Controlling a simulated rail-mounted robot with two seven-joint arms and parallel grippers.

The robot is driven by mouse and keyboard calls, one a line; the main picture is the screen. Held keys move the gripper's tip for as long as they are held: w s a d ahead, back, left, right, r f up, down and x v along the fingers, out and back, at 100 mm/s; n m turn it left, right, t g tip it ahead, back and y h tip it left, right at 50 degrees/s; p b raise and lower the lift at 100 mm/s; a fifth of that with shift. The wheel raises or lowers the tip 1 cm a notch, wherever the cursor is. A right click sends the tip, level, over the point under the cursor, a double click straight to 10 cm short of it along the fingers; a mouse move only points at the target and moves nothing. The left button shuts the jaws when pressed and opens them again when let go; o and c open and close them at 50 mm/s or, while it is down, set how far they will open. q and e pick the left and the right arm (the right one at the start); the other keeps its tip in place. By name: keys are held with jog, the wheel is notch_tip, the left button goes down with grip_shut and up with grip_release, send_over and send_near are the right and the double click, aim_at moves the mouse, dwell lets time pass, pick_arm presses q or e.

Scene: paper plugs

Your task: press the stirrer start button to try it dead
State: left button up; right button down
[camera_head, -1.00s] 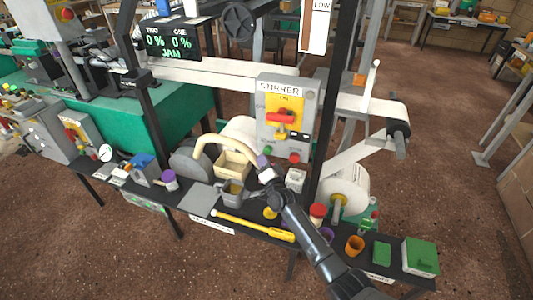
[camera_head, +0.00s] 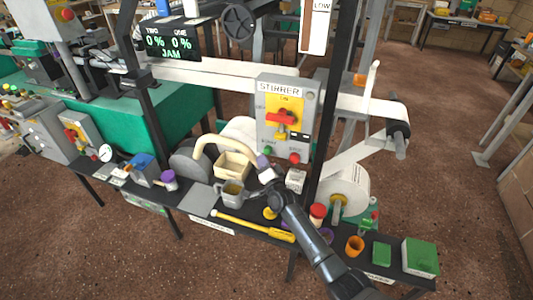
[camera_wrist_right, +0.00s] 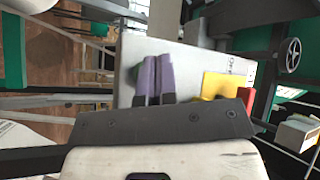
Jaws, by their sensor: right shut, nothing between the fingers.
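The grey stirrer box (camera_head: 268,115) stands upright on the frame, with a red switch handle (camera_head: 281,118) on a yellow plate. A green button (camera_head: 267,151) and a red button (camera_head: 295,158) sit low on its front. My right gripper (camera_head: 262,161) has purple fingertips, which are together and empty, just below the green button in the head view. In the right wrist view the shut fingers (camera_wrist_right: 153,78) point at the grey box face (camera_wrist_right: 190,62), with the yellow plate (camera_wrist_right: 222,86) to their right. My left gripper is out of view.
A tan curved tube (camera_head: 222,141) arches left of my right gripper. A grey mug (camera_head: 230,193), a yellow tool (camera_head: 252,225) and a white paper roll (camera_head: 346,188) are close by on the dark bench. A display (camera_head: 172,41) reads JAM.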

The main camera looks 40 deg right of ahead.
dwell(0.3)
jog(key=shift+w+d, duration=0.1)
jog(key=shift+d, duration=0.05)
dwell(0.4)
jog(key=shift+w+d, duration=0.15)
jog(key=shift+d, duration=0.1)
jog(key=shift+b, duration=0.3)
